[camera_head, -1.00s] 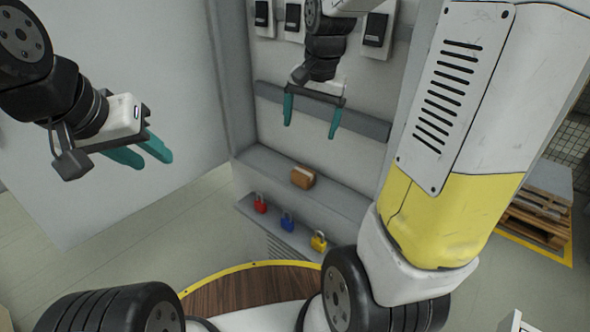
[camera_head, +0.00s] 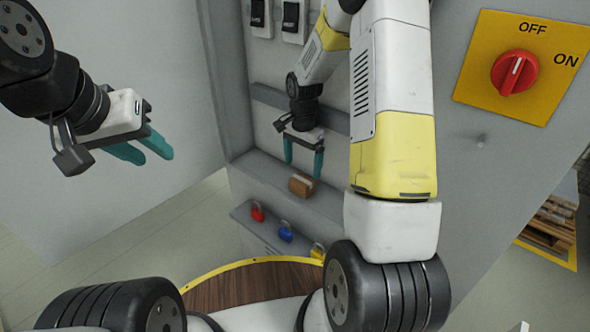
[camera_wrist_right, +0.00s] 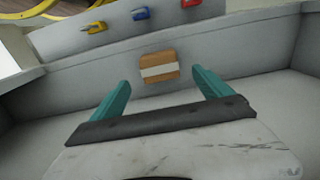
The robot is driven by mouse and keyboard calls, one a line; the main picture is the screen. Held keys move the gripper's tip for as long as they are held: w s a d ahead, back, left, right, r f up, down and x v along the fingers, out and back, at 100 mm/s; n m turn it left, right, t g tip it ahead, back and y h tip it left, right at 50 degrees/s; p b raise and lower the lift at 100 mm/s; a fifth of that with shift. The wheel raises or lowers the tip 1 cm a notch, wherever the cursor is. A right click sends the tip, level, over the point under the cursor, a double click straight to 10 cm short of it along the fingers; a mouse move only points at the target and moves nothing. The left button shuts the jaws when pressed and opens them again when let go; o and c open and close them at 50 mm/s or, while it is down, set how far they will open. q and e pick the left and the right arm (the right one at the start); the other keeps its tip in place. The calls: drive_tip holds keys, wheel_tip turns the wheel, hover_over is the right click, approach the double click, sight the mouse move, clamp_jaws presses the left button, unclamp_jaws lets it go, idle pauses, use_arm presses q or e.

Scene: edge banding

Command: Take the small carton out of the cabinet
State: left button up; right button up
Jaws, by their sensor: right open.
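The small carton (camera_head: 301,186) is brown with a pale band and sits on the ledge inside the grey cabinet (camera_head: 252,165). In the right wrist view the carton (camera_wrist_right: 158,66) lies ahead, between the lines of the two teal fingers. My right gripper (camera_head: 303,170) is open and empty, with its fingers pointing down just above and behind the carton. It also shows in the right wrist view (camera_wrist_right: 160,88), with the carton beyond the fingertips. My left gripper (camera_head: 150,153) is at the left, away from the cabinet, with its two teal fingers apart and nothing between them.
A yellow panel with a red switch (camera_head: 514,72) is at the right. A wooden round top (camera_head: 240,288) lies in front. Pallets (camera_head: 550,222) stand far right.

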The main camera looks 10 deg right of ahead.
sight(302, 179)
wheel_tip(302, 179, down, 7)
drive_tip(key=shift+f, duration=0.1)
idle(0.3)
drive_tip(key=c, duration=1.5)
drive_tip(key=shift+o, duration=0.2)
drive_tip(key=shift+r, duration=0.25)
